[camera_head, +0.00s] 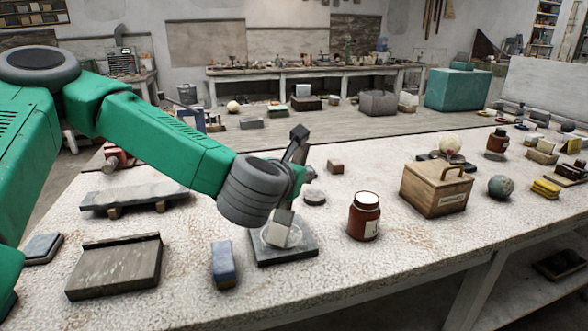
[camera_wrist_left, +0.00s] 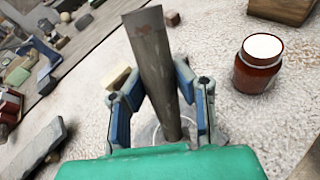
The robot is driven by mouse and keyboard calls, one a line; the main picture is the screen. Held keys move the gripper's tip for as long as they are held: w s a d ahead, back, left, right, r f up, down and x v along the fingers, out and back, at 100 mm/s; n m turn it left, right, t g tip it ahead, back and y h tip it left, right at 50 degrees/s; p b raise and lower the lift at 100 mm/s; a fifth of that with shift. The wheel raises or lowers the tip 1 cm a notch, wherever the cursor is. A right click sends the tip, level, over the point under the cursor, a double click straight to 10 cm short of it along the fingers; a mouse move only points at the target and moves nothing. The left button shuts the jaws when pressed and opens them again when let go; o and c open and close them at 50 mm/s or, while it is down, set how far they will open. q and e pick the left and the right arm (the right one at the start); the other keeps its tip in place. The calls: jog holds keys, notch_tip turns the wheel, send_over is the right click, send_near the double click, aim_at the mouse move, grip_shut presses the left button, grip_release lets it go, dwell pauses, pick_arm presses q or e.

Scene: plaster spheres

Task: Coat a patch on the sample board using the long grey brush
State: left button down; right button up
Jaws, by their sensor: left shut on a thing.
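The long grey brush (camera_wrist_left: 155,60) stands between the fingers of my left gripper (camera_wrist_left: 162,108), which is shut on it. In the head view the gripper (camera_head: 291,182) is partly hidden by my grey wrist. The brush's dark upper end (camera_head: 299,133) rises above it and its pale lower end (camera_head: 276,233) shows below, slightly tilted. The dark square sample board (camera_head: 298,250) lies under the brush, with a pale ring marked on it. The brush's lower end is at the ring; I cannot tell whether it touches the board. My right gripper is not in view.
A brown jar with a white lid (camera_head: 364,216) stands right of the board, with a wooden box (camera_head: 437,188) beyond. A blue block (camera_head: 223,265) and a grey slab (camera_head: 115,268) lie left. The table front is clear.

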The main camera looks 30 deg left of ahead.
pick_arm(q)
jog(key=shift+s+d, duration=0.25)
jog(key=shift+d, duration=0.05)
jog(key=shift+w+a, duration=0.1)
jog(key=w+a, duration=0.2)
jog(key=a, duration=0.1)
jog(key=shift+w+a, duration=0.15)
jog(key=shift+w, duration=0.25)
dwell(0.4)
jog(key=shift+s+d+r+p, duration=0.5)
jog(key=shift+s+d+r, duration=0.25)
jog(key=shift+d, duration=0.15)
